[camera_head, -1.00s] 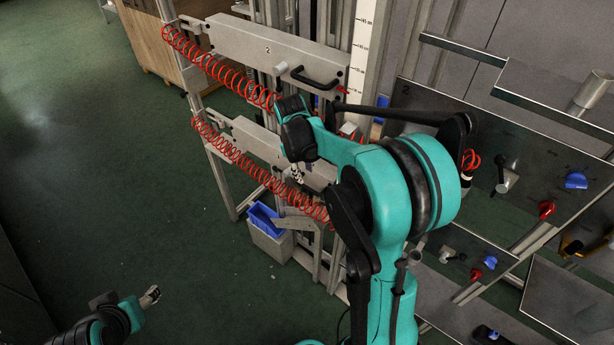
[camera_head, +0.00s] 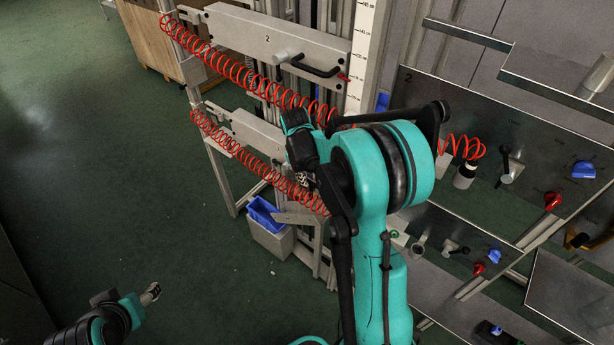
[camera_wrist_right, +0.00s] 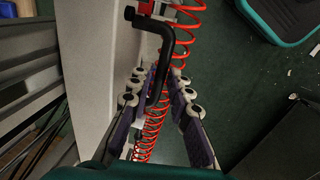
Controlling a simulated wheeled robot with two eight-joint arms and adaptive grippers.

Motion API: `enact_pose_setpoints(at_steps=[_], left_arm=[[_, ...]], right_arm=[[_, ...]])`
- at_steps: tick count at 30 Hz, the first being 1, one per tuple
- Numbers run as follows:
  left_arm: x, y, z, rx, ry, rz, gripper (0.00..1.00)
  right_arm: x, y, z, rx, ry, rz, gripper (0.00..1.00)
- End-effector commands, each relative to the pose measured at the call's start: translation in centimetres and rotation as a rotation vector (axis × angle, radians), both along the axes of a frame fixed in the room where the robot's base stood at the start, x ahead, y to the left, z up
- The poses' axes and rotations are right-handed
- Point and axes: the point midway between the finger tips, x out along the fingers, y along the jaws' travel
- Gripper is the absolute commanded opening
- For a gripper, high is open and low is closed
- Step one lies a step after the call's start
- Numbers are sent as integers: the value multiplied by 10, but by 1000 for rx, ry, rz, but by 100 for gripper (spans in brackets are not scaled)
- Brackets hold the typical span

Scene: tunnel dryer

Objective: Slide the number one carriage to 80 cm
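The lower carriage (camera_head: 252,134), a pale metal bar on the upright frame, sits below the upper carriage (camera_head: 268,42) marked 2. I read no number on the lower one; my right arm covers its right end. My right gripper (camera_wrist_right: 168,112) is open, its two fingers on either side of a black handle (camera_wrist_right: 167,50) on a pale bar. The handle lies nearer the left finger, and a gap shows to the right finger. In the head view this gripper is mostly hidden behind my arm. My left gripper (camera_head: 151,293) is far from the frame at lower left; its opening is unclear.
A white cm scale (camera_head: 367,40) stands right of the upper carriage. Red coiled hoses (camera_head: 235,147) hang along both carriages. A blue bin (camera_head: 263,213) stands below. Panels with valves (camera_head: 510,170) are at right. The green floor at left is clear.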

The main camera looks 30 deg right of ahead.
Motion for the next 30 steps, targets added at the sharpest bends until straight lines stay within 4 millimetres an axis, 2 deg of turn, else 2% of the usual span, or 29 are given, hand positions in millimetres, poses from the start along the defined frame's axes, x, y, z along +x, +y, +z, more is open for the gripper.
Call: enact_pose_setpoints(at_steps=[8,11,18,21,25,30], left_arm=[[0,0,-1,0,0,0,56],[0,0,-11,0,0,0,56],[0,0,-52,0,0,0,56],[0,0,-62,0,0,0,56],[0,0,-67,0,0,0,56],[0,0,-66,0,0,0,56]], right_arm=[[0,0,-2,0,0,0,0],[0,0,-16,0,0,0,0],[-1,1,-79,2,3,0,0],[-1,1,-96,2,3,0,0],[-1,1,-107,1,3,0,0],[-2,1,-107,3,4,-1,0]])
